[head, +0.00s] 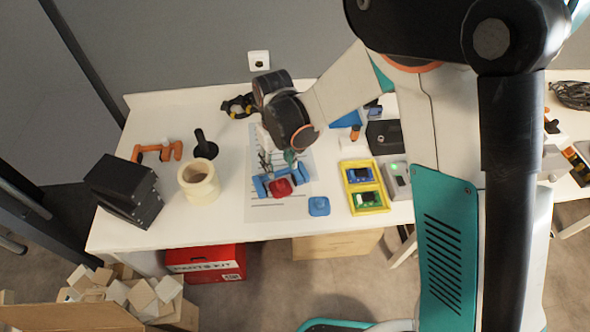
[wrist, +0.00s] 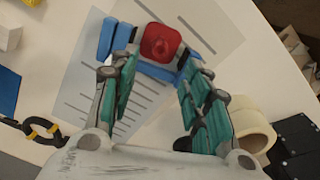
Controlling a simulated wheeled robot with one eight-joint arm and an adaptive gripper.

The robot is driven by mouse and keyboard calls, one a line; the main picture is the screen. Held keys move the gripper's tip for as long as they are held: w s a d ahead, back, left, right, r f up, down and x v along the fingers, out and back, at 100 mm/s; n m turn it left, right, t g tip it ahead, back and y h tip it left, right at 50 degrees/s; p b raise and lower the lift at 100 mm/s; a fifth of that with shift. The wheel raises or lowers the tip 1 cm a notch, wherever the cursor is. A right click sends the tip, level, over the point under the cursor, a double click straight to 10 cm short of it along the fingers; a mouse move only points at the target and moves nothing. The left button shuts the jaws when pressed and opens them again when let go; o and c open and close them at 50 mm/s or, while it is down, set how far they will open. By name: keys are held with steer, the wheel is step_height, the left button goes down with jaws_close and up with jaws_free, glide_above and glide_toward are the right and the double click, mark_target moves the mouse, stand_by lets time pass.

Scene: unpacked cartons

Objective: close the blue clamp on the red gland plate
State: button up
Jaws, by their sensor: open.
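The blue clamp (head: 261,188) lies on a printed sheet on the table, with blue parts to both sides of the red gland plate (head: 280,189). In the wrist view the red gland plate (wrist: 160,43) sits between the clamp's blue left part (wrist: 107,38) and its right part, with a blue bar on the side nearer me. I cannot tell whether the clamp's jaws touch the plate. My gripper (head: 278,161) is open over the clamp. Its green-padded fingers (wrist: 160,64) are apart in the wrist view, with nothing held, and partly hide the clamp.
A separate blue piece (head: 319,206) lies right of the sheet. A yellow tray (head: 371,208) stands farther right. A tape roll (head: 199,182), a black post (head: 205,147) and black boxes (head: 125,190) are to the left.

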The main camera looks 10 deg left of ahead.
mark_target(295, 172)
stand_by(0.3)
steer(key=c, duration=0.4)
steer(key=shift+w+d+m, duration=0.1)
steer(key=shift+w+m, duration=0.1)
steer(key=shift+m, duration=0.2)
steer(key=c, duration=0.5)
steer(key=w+d+m, duration=0.1)
steer(key=w+m, duration=0.1)
steer(key=m, duration=0.2)
steer(key=w+d+r+m+t+h, duration=0.1)
steer(key=w+d+m, duration=0.1)
steer(key=m, duration=0.3)
steer(key=w+d+r+m+t+h, duration=0.1)
steer(key=w+d+m, duration=0.1)
steer(key=w+m, duration=0.2)
steer(key=shift+r+m, duration=0.1)
steer(key=shift+m, duration=0.2)
jaws_close()
steer(key=w+d+f+b, duration=0.1)
steer(key=f, duration=0.2)
steer(key=w+d+f+m+b, duration=0.1)
steer(key=f, duration=0.1)
steer(key=w+d+f+m+b, duration=0.1)
steer(key=f, duration=0.2)
steer(key=shift+w+f+t+h, duration=0.2)
steer(key=shift+f+t+h, duration=0.1)
steer(key=shift+s+a+f+b, duration=0.15)
steer(key=shift+s+a+b, duration=0.75)
steer(key=shift+s+a, duration=0.5)
